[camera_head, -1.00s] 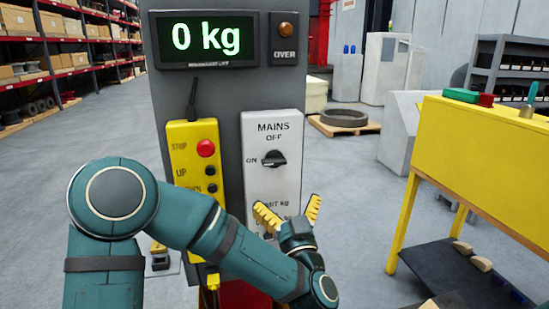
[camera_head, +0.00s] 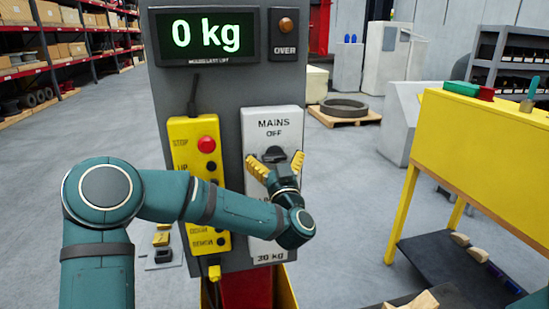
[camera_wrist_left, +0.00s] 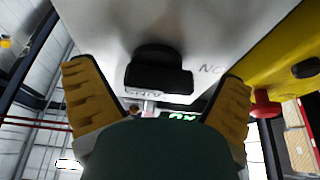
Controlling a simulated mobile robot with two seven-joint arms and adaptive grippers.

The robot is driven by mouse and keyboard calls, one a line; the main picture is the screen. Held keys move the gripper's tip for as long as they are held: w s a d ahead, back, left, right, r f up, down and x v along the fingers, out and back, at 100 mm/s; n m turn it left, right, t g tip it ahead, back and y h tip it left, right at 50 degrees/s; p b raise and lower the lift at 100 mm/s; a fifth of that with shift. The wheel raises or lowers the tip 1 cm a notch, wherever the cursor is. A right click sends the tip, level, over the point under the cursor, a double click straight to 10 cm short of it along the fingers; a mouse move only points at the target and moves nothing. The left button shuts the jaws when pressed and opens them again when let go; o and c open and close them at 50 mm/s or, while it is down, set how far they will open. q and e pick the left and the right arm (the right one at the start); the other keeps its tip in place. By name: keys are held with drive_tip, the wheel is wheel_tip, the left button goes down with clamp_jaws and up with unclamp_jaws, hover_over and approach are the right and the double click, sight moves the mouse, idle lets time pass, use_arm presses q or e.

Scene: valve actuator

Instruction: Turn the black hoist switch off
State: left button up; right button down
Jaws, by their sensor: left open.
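The black switch knob (camera_head: 275,154) is on the white MAINS panel (camera_head: 285,118), below the word OFF. Its lower part is hidden by my left gripper (camera_head: 277,163) in the head view. The gripper is open, with one yellow finger on each side of the knob. In the left wrist view the knob (camera_wrist_left: 158,72) sits between the two spread fingers (camera_wrist_left: 160,98), with gaps on both sides, and its broad face lies crosswise, in line with the ON lettering. My right gripper is not in view.
A yellow pendant (camera_head: 192,135) with a red STOP button (camera_head: 207,144) hangs just left of the panel. Above is a display (camera_head: 207,36) reading 0 kg and an OVER lamp (camera_head: 286,26). A yellow bench (camera_head: 490,150) stands to the right.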

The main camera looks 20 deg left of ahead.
use_arm(q)
drive_tip(key=c, duration=1.2)
